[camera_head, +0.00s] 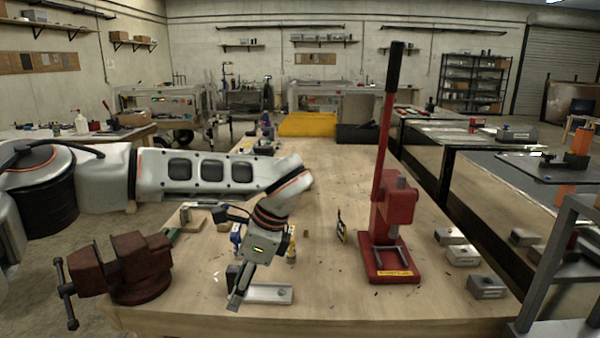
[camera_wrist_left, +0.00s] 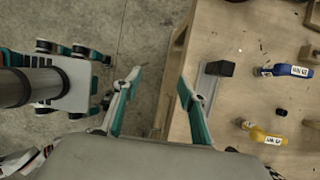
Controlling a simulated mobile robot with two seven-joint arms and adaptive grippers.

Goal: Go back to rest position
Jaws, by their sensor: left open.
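My left arm reaches in from the left over the wooden workbench (camera_head: 400,310), and its gripper (camera_head: 238,292) points down near the bench's front part. In the left wrist view the two teal-lined fingers (camera_wrist_left: 160,85) are spread apart with nothing between them. They hang over the bench's edge, with floor below on one side. My right gripper does not show in either view.
A red vise (camera_head: 135,268) stands at front left, a red lever press (camera_head: 390,230) right of the gripper. A metal rail (camera_head: 270,293) lies close by the gripper. A blue bottle (camera_wrist_left: 288,70) and a yellow bottle (camera_wrist_left: 262,136) lie near. Grey blocks (camera_head: 463,255) sit at right.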

